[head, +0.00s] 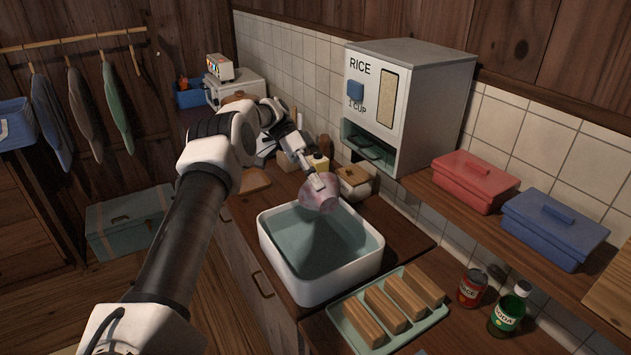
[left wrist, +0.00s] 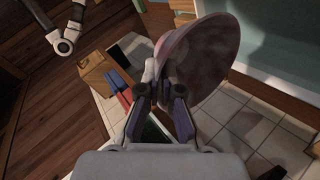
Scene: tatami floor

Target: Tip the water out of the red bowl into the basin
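The red bowl (head: 318,196) looks pinkish and mottled. It hangs in the air, tilted, over the back part of the white basin (head: 322,286). The basin holds dark greenish water or shows a greenish inside. My left gripper (head: 318,183) is shut on the bowl's edge. In the left wrist view the bowl (left wrist: 208,58) stands steeply on its side between and beyond the fingertips (left wrist: 166,88). I cannot tell whether water is left in it, and no stream is clear. My right gripper is not in view.
A tray of wooden blocks (head: 349,327) lies right in front of the basin. A rice dispenser (head: 426,85) stands behind. A lidded pot (head: 353,182) is close behind the bowl.

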